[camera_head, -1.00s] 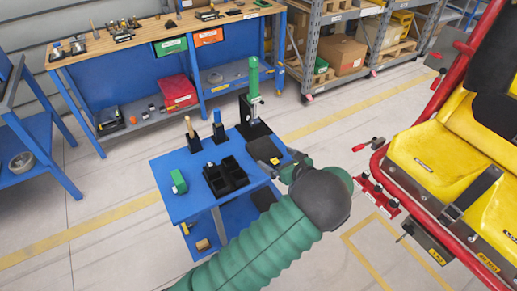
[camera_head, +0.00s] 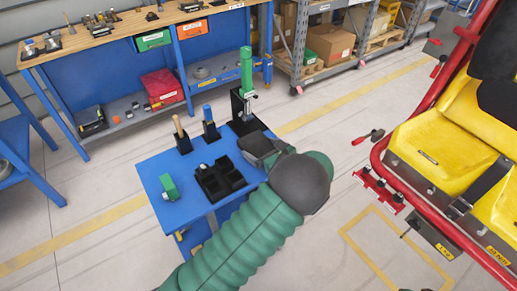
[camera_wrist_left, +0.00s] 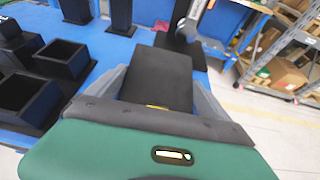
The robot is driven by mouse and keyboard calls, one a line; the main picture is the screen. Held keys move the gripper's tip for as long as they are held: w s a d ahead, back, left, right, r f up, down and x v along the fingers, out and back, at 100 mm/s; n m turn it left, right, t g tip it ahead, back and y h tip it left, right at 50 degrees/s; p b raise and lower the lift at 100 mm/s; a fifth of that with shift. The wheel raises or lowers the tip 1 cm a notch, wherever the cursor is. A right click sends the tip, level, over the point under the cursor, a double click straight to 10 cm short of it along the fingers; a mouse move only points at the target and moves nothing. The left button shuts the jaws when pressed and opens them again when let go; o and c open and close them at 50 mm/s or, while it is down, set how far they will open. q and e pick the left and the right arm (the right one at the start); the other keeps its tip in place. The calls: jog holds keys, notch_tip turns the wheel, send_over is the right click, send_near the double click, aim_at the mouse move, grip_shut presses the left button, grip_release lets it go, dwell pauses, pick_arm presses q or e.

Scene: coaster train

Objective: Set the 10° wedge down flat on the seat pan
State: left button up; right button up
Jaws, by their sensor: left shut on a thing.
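My left gripper (camera_head: 262,148) is at the back right corner of the blue cart top, its arm crossing in front of the cart. In the left wrist view a flat black block, which I take for the 10° wedge (camera_wrist_left: 158,75), sits between the two grey fingers, and the gripper is shut on it. I cannot tell whether it still touches the cart. The yellow seat pan (camera_head: 432,150) is at the right in the head view, bare in its middle and well apart from the gripper. My right gripper is not in view.
The blue cart (camera_head: 160,205) also carries black bins (camera_head: 220,178), upright tools in black holders and a green block (camera_head: 169,187). A red rail (camera_head: 385,150) with a lever edges the seat. Clear floor lies between cart and seat.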

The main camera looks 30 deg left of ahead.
aim_at(262, 150)
pick_arm(q)
jog(key=shift+w+d, duration=0.1)
jog(key=shift+d, duration=0.35)
jog(key=c, duration=0.5)
jog(key=shift+o, duration=0.2)
jog(key=shift+a+r, duration=0.15)
jog(key=shift+a, duration=0.05)
notch_tip(262, 150, up, 10)
jog(key=p, duration=0.1)
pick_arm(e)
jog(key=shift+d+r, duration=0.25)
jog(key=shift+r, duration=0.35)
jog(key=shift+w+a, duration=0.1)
